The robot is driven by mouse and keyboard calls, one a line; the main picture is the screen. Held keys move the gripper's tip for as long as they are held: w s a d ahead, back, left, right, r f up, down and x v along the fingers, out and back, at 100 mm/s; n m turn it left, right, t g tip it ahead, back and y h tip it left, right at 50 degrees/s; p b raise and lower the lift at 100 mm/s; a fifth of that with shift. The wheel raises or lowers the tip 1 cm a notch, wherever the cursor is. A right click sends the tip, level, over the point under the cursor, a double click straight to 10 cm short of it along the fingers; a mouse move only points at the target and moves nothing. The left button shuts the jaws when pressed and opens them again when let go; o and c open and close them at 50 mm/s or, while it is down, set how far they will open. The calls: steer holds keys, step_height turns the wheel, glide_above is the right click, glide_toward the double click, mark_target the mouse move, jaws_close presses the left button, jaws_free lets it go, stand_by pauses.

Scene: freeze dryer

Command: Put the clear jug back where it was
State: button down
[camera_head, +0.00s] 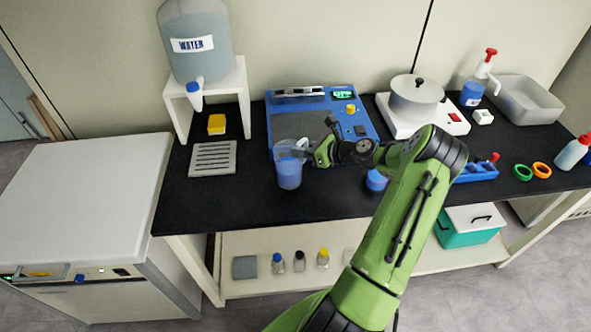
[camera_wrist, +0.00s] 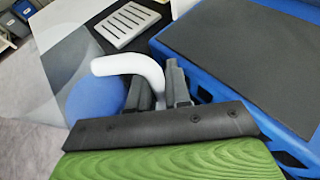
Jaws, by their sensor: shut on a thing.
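The clear jug (camera_head: 288,165) with blue liquid in it is upright at the front of the blue device, over the black bench top. In the wrist view the jug (camera_wrist: 62,60) is at the left, with blue (camera_wrist: 97,84) showing in it and its white curved handle (camera_wrist: 128,68) towards the fingers. My gripper (camera_head: 309,153) is shut on the jug's handle; the fingers also show in the wrist view (camera_wrist: 172,86). I cannot tell whether the jug's base touches the bench.
A grey slotted plate (camera_head: 213,158) lies left of the jug, below the water tank (camera_head: 195,40) on its white stand (camera_head: 243,97). The blue device (camera_head: 289,128) is just behind. A yellow block (camera_head: 217,124) is near the stand. The bench front (camera_head: 225,205) is clear.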

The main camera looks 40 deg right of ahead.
step_height(320, 180, down, 4)
steer(key=shift+w+a+f+b, duration=0.1)
steer(key=shift+a+f+b, duration=0.1)
steer(key=shift+b, duration=0.35)
steer(key=shift+r, duration=0.1)
steer(key=c, duration=1.1)
jaws_free()
steer(key=shift+d, duration=0.1)
steer(key=shift+s+d+r, duration=0.15)
steer(key=shift+s, duration=0.2)
steer(key=p+v, duration=0.2)
steer(key=v, duration=0.9)
steer(key=shift+s+r, duration=0.1)
steer(key=shift+s, duration=0.05)
